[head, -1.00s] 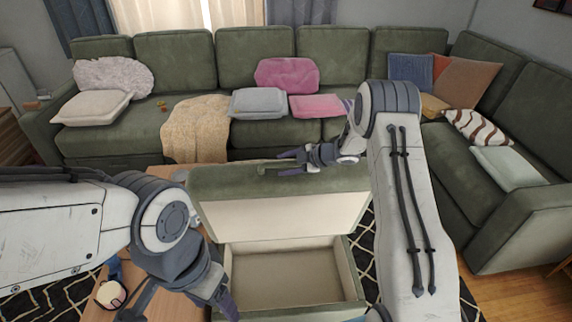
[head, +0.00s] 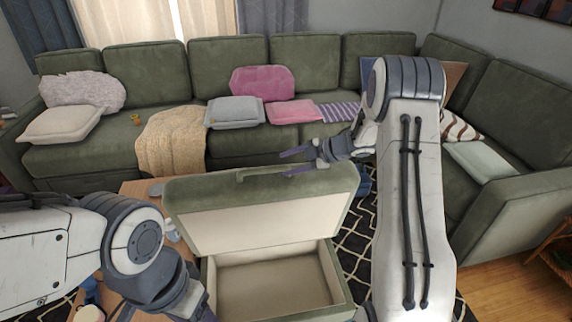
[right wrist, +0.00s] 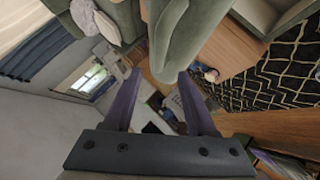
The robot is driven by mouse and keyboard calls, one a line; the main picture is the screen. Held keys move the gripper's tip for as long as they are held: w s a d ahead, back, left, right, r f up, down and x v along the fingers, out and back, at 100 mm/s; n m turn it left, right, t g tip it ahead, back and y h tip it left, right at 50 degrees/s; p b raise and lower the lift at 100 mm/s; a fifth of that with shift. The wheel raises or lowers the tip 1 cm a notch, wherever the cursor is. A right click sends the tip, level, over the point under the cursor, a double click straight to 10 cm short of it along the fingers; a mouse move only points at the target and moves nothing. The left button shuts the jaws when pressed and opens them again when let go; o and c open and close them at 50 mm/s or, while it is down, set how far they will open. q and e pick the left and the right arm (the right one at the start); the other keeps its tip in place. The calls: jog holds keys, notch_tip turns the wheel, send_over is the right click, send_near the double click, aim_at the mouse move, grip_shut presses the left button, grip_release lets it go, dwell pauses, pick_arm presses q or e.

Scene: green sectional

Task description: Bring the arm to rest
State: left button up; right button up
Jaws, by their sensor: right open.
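A green storage ottoman stands in front of me in the head view with its lid (head: 255,214) raised and its pale, empty-looking inside (head: 275,285) showing.
A green sectional sofa (head: 230,68) with pillows and a beige blanket (head: 172,140) runs along the back and right. A wooden table (head: 140,187) stands left of the ottoman, partly behind my left arm. A patterned rug (head: 352,235) lies on the floor.

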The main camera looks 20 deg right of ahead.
jog(key=w+a+r+m+t+h, duration=0.2)
jog(key=w+a+r+m+h, duration=0.1)
jog(key=a+r, duration=0.45)
jog(key=s+a+r+m+h, duration=0.2)
jog(key=s+a+m+h, duration=0.15)
jog(key=s+a, duration=0.25)
jog(key=s+a+f+m+g, duration=0.1)
jog(key=s+a+m+g, duration=0.1)
jog(key=s, duration=1)
jog(key=s+a+f+m+g, duration=0.1)
jog(key=s+g, duration=0.3)
jog(key=s, duration=0.8)
jog(key=s+a+m+g, duration=0.3)
jog(key=s, duration=0.9)
jog(key=shift+f+g+h, duration=0.3)
jog(key=shift+f+h, duration=0.1)
jog(key=shift+h, duration=0.05)
